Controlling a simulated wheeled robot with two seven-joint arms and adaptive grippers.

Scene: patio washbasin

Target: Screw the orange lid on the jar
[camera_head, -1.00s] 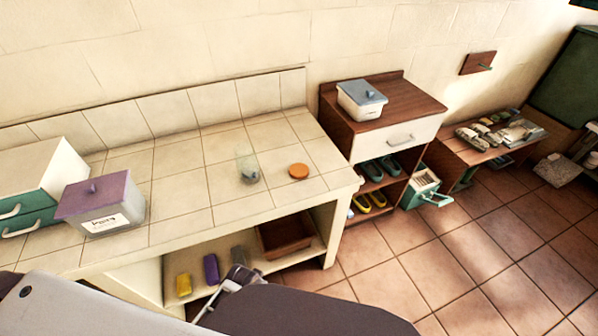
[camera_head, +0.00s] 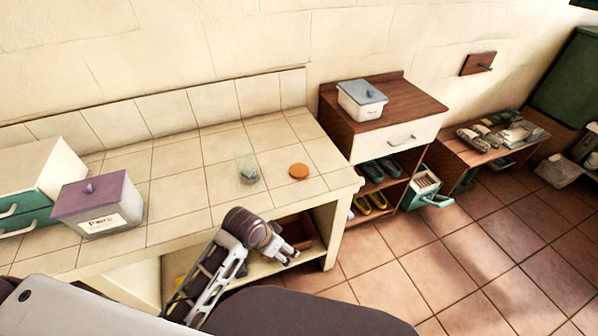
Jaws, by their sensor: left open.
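The orange lid (camera_head: 299,171) lies flat on the tiled counter (camera_head: 190,190), near its right end. The clear glass jar (camera_head: 247,168) stands just left of the lid, apart from it, with something greyish at its bottom. Its mouth looks uncovered. My left gripper (camera_head: 290,256) is open and empty in front of the counter's front edge, below and nearer than the jar and lid. It touches neither. My right gripper is not in view.
A purple-lidded box (camera_head: 98,205) and a white-and-teal drawer unit (camera_head: 35,190) stand on the counter's left. An open shelf with a brown bin (camera_head: 297,231) lies below. A brown cabinet (camera_head: 400,105) bearing a grey-lidded box (camera_head: 361,100) stands right. Counter around the jar is clear.

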